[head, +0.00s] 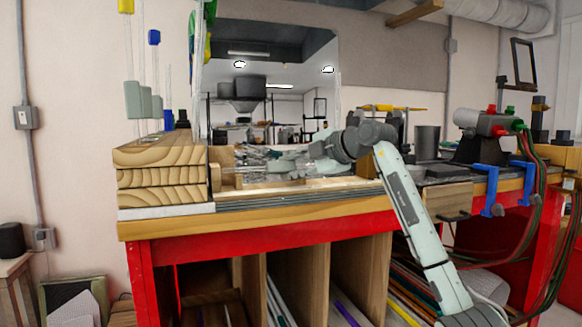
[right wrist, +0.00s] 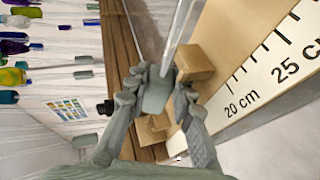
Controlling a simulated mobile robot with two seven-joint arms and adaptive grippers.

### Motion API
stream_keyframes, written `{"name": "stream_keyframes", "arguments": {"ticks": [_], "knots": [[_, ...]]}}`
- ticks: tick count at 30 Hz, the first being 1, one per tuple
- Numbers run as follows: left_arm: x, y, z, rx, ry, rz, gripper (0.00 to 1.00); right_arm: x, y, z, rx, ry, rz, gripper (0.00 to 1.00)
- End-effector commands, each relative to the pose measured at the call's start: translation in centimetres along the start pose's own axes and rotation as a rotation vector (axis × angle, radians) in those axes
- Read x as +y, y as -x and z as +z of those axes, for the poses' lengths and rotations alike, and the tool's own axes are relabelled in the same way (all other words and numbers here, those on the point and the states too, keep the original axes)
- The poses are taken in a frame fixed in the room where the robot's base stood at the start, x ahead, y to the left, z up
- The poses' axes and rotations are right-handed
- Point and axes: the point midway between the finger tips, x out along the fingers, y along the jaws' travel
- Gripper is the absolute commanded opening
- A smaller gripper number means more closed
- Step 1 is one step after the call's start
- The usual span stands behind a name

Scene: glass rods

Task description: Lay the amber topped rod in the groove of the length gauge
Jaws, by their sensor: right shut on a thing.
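My right gripper (right wrist: 157,100) is shut on the grey-green grip block of a glass rod (right wrist: 180,25). The clear shaft runs up out of the right wrist view, so its top colour is hidden. In the head view my right gripper (head: 268,166) is low over the bench, pointing left, and the rod is hard to make out. The length gauge (right wrist: 262,72) has a white scale marked 20 cm and 25 cm, just right of the gripper. Its groove is not clear. My left gripper is not in view.
A yellow-topped rod (head: 125,6) and a blue-topped rod (head: 154,37) stand at left by stacked timber (head: 160,178). Wooden blocks (right wrist: 193,62) sit close beside the fingers. Blue clamps (head: 487,190) and hoses are at right.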

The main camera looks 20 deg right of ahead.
Motion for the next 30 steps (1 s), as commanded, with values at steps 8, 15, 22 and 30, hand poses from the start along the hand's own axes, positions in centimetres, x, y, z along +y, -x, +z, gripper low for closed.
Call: {"name": "stream_keyframes", "arguments": {"ticks": [8,15,22,30], "knots": [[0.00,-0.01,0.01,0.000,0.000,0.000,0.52,-0.07,-0.02,0.03,0.000,0.000,0.000,0.00],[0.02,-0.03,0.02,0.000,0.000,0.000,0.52,-0.53,-0.19,0.09,0.000,0.000,-0.001,0.00],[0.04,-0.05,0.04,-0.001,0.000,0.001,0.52,-0.73,-0.27,0.12,0.000,0.000,0.000,0.00],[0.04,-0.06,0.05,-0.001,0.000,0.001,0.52,-0.72,-0.26,0.12,0.000,0.000,0.000,0.35]]}}
